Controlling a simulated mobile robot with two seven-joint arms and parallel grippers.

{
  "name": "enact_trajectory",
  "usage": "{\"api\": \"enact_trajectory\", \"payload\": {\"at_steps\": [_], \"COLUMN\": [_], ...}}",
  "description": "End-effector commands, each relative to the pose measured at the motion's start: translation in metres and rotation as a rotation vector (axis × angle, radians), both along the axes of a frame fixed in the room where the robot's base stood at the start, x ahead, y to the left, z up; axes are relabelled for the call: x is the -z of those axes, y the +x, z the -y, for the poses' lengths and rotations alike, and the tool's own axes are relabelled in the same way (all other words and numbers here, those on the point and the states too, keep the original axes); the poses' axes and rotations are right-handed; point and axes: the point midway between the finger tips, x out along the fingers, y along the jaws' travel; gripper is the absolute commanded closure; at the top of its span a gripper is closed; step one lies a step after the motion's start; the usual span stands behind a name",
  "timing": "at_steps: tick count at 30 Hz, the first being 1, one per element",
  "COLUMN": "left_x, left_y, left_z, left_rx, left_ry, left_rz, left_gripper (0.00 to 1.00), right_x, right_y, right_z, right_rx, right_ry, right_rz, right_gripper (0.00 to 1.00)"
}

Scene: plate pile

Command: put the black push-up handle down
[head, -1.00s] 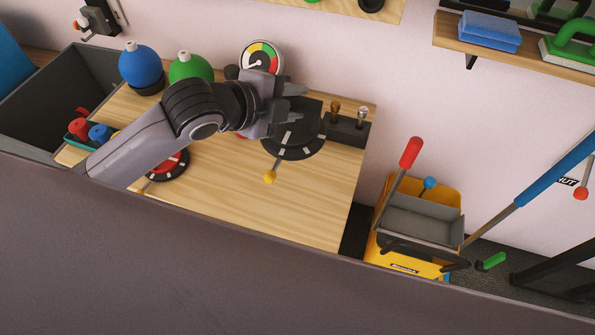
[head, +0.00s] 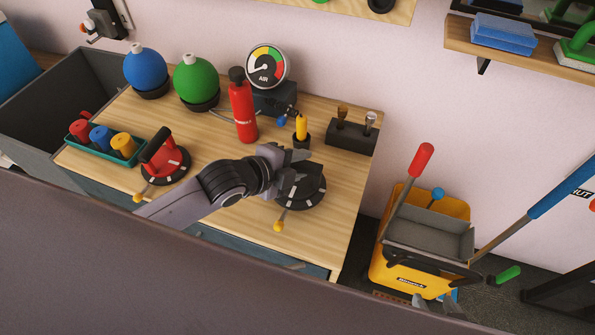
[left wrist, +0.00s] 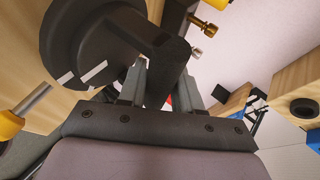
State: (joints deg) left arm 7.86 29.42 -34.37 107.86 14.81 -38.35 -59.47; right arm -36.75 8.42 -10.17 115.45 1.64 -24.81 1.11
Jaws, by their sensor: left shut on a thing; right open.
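The black push-up handle (head: 309,193) has a round black base with white marks and a rod with a yellow knob. My left gripper (head: 292,160) is shut on its black grip, over the front right part of the wooden worktop (head: 235,235). In the left wrist view the handle (left wrist: 85,45) fills the upper left, its grip between the fingers (left wrist: 165,85). I cannot tell whether the base touches the wood. My right gripper (head: 436,304) shows only as grey fingertips at the bottom edge, open, in front of the yellow bucket.
A red push-up handle (head: 172,165) stands left of my left arm. A red extinguisher-like bottle (head: 242,112), a small yellow-topped item (head: 301,128) and a black holder (head: 350,137) stand behind. The yellow bucket (head: 390,262) is right of the worktop.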

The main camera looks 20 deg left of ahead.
Motion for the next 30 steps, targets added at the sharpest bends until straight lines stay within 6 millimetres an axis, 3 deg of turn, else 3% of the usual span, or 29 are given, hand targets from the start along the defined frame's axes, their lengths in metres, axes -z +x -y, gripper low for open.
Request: {"api": "enact_trajectory", "payload": {"at_steps": [5,17,18,19,30], "left_x": [0.023,0.026,0.029,0.029,0.025], "left_y": [0.001,0.001,0.0,0.0,0.0], "left_z": [0.001,0.001,0.0,0.0,0.0], "left_rx": [-0.001,0.0,0.0,0.0,0.0], "left_ry": [-0.005,-0.004,0.0,0.0,0.0], "left_rz": [0.005,0.006,-0.001,-0.001,0.0], "left_gripper": [1.0,1.0,0.53,0.44,0.41], "right_x": [0.004,0.0,0.0,0.0,0.001], "right_y": [0.0,0.003,0.003,0.003,0.002], "right_z": [-0.001,-0.002,-0.002,-0.002,-0.001], "right_rx": [-0.001,-0.005,-0.005,-0.005,-0.006], "right_ry": [0.005,0.005,0.004,0.004,0.001], "right_rz": [-0.005,0.006,0.006,0.006,0.003], "right_gripper": [0.45,0.45,0.45,0.45,0.45]}}
